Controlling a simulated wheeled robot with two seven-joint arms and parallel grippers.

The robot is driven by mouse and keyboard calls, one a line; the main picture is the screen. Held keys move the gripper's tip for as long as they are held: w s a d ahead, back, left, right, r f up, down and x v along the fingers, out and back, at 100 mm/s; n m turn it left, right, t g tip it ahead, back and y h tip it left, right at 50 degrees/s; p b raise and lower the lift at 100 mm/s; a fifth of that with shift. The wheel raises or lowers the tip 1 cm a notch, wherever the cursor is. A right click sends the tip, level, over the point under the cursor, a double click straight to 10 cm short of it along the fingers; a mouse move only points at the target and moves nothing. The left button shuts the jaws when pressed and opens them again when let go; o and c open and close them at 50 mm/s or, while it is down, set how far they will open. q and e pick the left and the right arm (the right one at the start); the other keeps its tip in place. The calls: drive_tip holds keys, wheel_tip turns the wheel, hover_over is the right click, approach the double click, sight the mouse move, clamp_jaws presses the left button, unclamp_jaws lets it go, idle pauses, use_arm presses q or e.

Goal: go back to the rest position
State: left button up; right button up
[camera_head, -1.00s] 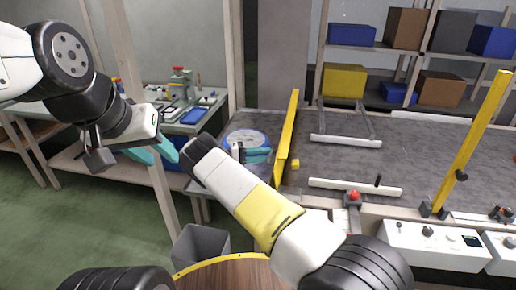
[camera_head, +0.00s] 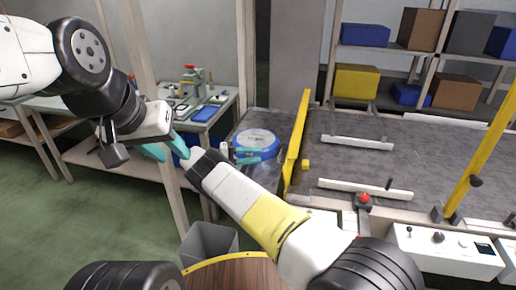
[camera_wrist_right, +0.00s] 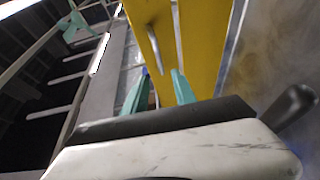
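My left gripper (camera_head: 167,146) hangs at the left in the head view, with its teal fingers apart and nothing seen between them. My right arm reaches up from the lower right, and its gripper (camera_head: 258,155) is partly hidden behind its own forearm. Its teal fingers point right, in front of a round blue pan (camera_head: 271,142) with a pale top. In the right wrist view the right gripper (camera_wrist_right: 158,85) has two separated fingers with nothing held between them. Whether it touches the pan cannot be told.
A yellow upright plate (camera_head: 296,140) stands just right of the pan and fills much of the wrist view (camera_wrist_right: 200,45). The grey conveyor surface (camera_head: 430,158) lies beyond it. A grey bin (camera_head: 209,243) and a wooden post (camera_head: 160,185) stand near my arms. Shelves with boxes are behind.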

drive_tip(key=shift+r, duration=0.1)
drive_tip(key=d+r+m+g+y, duration=0.1)
drive_tip(key=d+r+g+y, duration=0.3)
drive_tip(key=d+r, duration=0.55)
drive_tip(key=s+d+r+y, duration=0.6)
drive_tip(key=s+r+y, duration=0.2)
drive_tip(key=s+a+r+t+y, duration=0.1)
drive_tip(key=s+r+t+y, duration=0.1)
drive_tip(key=s, duration=0.7)
drive_tip(key=s+a+r+t+y, duration=0.2)
drive_tip(key=s+r+t+y, duration=0.1)
drive_tip(key=s, duration=0.7)
drive_tip(key=s+a+r+t+y, duration=0.1)
drive_tip(key=s+r+t+y, duration=0.2)
drive_tip(key=s, duration=0.7)
wheel_tip(320, 180, up, 2)
drive_tip(key=shift+s+a+n+t, duration=0.15)
drive_tip(key=shift+a+n+t, duration=0.15)
drive_tip(key=shift+a+n, duration=0.1)
